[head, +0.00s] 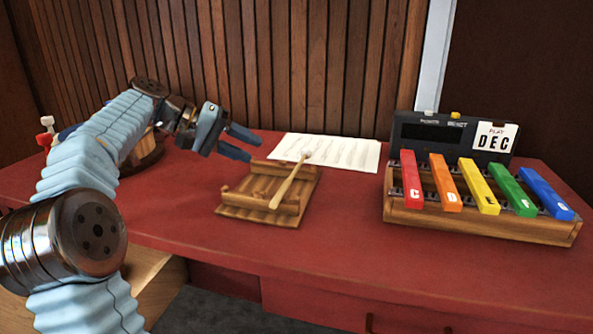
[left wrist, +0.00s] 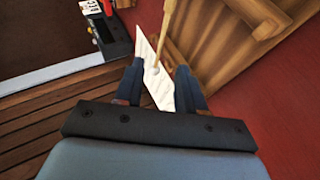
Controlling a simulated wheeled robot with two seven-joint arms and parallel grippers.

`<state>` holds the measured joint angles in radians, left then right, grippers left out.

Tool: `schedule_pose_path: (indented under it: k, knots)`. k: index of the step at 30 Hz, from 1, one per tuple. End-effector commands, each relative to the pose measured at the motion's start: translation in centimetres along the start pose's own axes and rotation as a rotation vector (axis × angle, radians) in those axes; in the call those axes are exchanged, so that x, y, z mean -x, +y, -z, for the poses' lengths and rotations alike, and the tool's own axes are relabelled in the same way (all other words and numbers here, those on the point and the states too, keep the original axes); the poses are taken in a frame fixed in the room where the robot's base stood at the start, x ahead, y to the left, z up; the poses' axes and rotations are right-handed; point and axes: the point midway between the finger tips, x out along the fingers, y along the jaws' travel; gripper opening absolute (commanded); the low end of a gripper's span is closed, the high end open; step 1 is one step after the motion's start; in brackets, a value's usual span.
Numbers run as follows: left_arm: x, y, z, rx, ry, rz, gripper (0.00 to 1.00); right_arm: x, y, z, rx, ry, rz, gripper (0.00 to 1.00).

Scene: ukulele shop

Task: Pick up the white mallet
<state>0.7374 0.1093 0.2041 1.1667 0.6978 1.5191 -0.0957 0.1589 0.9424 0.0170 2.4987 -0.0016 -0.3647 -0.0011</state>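The white mallet (head: 289,184) has a pale wooden handle and a small whitish head. It lies slanted across a slatted wooden rest (head: 230,212), with its head toward the paper. In the left wrist view the mallet (left wrist: 170,28) runs down from the top edge, and its head shows near the gap between the fingers. My left gripper (head: 254,149) is open and empty, left of the mallet's head in the head view. Its fingers (left wrist: 160,72) stand apart in the left wrist view. My right gripper is not in view.
A white printed sheet (head: 345,152) lies behind the rest. A chime rack (head: 480,222) with several coloured bars and a dark box (head: 420,133) stand at the right. A round wooden holder (head: 150,156) and red-and-white knobs (head: 47,122) are at the left. The red tabletop (head: 340,225) is clear in front.

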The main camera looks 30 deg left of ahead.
Motion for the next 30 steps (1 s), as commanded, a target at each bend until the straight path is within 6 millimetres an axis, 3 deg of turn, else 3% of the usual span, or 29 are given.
schedule_pose_path:
  k: [6,14,21,30]
  knots:
    - [-4.6,-0.1,-0.1,0.001,-0.003,-0.001,0.39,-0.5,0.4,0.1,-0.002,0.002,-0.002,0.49]
    - [-7.1,-0.2,0.0,0.002,-0.003,-0.001,0.39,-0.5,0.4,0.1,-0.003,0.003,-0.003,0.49]
    - [-10.7,-0.4,0.2,0.001,-0.003,-0.001,0.39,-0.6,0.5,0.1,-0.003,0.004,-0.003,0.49]
    - [-11.3,-0.3,0.2,0.001,0.0,0.0,0.39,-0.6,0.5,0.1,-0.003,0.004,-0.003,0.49]
